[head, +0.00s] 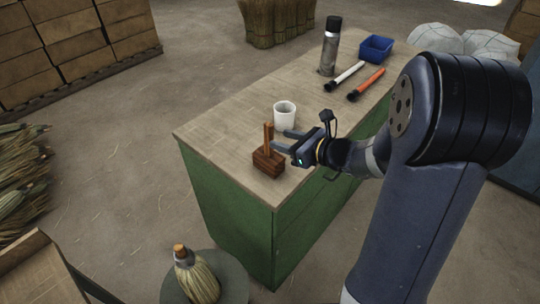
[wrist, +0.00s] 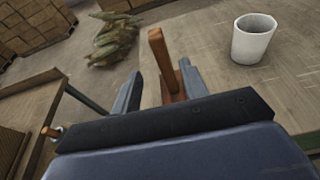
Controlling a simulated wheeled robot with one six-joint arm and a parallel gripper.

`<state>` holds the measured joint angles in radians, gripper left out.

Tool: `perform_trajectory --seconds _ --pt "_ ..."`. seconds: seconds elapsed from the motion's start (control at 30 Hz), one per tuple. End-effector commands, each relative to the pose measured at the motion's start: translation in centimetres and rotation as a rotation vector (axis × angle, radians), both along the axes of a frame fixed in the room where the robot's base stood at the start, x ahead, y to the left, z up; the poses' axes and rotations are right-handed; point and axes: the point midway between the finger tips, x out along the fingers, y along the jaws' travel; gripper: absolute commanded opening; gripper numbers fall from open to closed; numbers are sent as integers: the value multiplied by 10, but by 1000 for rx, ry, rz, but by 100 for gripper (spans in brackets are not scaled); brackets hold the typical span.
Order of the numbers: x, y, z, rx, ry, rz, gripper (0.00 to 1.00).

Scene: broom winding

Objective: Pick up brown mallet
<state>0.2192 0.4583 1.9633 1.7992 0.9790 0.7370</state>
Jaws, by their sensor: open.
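The brown mallet (head: 268,158) stands on its head on the wooden table top, near the table's near left corner, with its handle pointing up. My gripper (head: 280,141) is open, its fingers reaching left toward the mallet's handle from the right. In the wrist view the mallet's handle (wrist: 161,58) shows between and beyond the two fingertips, slightly nearer the right one. The mallet's head is partly hidden there behind my gripper (wrist: 160,85). I cannot tell whether either finger touches the handle.
A white cup (head: 285,113) stands just behind the mallet and gripper; it also shows in the wrist view (wrist: 253,39). The table's left part is clear.

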Motion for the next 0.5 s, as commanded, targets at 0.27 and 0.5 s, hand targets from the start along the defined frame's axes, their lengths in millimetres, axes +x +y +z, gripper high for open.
perform_trajectory --seconds 0.27,0.5 --pt "22 23 -10 0 2 1 42" --pt "37 35 -18 1 3 2 42"
